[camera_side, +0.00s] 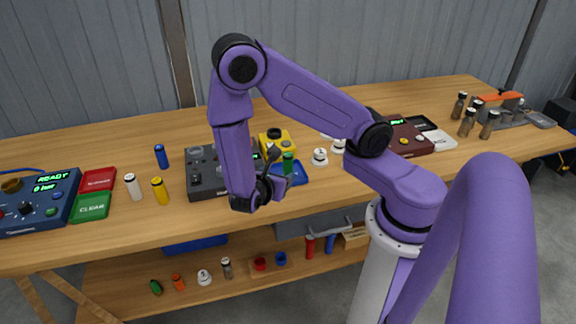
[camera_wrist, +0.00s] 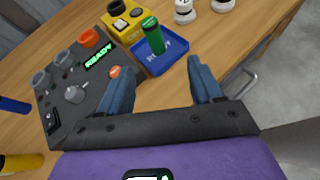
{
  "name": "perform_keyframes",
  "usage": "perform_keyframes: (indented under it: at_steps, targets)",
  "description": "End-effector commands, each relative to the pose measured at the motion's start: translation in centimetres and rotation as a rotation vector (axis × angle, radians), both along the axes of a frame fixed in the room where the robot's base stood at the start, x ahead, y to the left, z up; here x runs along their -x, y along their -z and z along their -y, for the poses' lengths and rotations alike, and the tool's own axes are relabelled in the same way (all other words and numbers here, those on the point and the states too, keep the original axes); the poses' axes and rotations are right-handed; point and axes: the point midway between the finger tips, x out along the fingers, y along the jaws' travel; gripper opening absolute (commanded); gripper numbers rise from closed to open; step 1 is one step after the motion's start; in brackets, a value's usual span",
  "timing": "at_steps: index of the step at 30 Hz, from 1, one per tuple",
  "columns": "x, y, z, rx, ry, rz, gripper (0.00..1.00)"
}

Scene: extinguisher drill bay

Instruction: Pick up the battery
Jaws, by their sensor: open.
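No thing in view is labelled as a battery. The most battery-like thing near my gripper is a green cylinder (camera_side: 288,164) with a dark top. It stands upright on a blue tray (camera_side: 301,178), and it also shows in the wrist view (camera_wrist: 153,38), where the tray (camera_wrist: 176,60) reads READY. My gripper (camera_side: 284,188) is low over the table's front part, close to the tray. In the wrist view its two blue fingers (camera_wrist: 160,72) are apart with nothing between them; the green cylinder stands beyond the tips.
A grey console (camera_side: 207,180) is left of my gripper, with a yellow box (camera_side: 276,143) behind the tray. Blue (camera_side: 161,156), white (camera_side: 133,186) and yellow (camera_side: 160,190) cylinders stand farther left. White round pieces (camera_side: 320,156) stand right of the tray. A drawer handle (camera_wrist: 240,84) is below the table edge.

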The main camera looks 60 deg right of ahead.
Motion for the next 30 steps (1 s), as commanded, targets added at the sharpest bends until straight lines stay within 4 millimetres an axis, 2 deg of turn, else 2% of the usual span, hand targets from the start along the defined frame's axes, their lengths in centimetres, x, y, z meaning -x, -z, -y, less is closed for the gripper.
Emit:
perform_keyframes:
  at_steps: [3,10,24,30]
  targets:
    - [-0.5,1.1,0.6,0.054,-0.040,-0.038,0.65]
    - [-1.0,2.0,1.8,0.079,-0.060,-0.058,0.65]
    - [-2.6,5.2,9.4,0.076,-0.055,-0.056,0.65]
    - [-3.2,6.1,11.4,0.075,-0.060,-0.055,0.65]
